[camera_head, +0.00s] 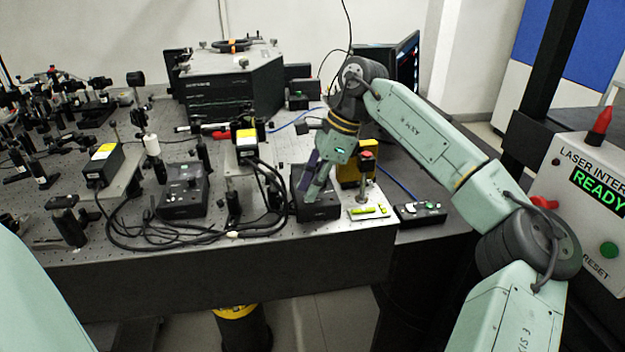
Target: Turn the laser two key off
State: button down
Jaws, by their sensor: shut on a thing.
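My gripper (307,193) points down at the front right of the bench, with its fingertips at the top of a black laser control box (320,212). It is shut on a small key at that box, mostly hidden by the fingers. I cannot see which way the key is turned. A second, similar black control box (183,197) stands to the left, apart from my gripper. The box labels are too small to read.
Black cables (165,238) loop along the bench front between the boxes. A yellow box with a red button (366,160), a small level (368,211) and a black switch box (420,213) stand right of my gripper. A laser interlock panel (585,205) reads READY at far right.

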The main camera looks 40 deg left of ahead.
dwell(0.4)
jog(key=c, duration=1.5)
grip_release()
jog(key=v, duration=1.2)
jog(key=shift+a, duration=0.1)
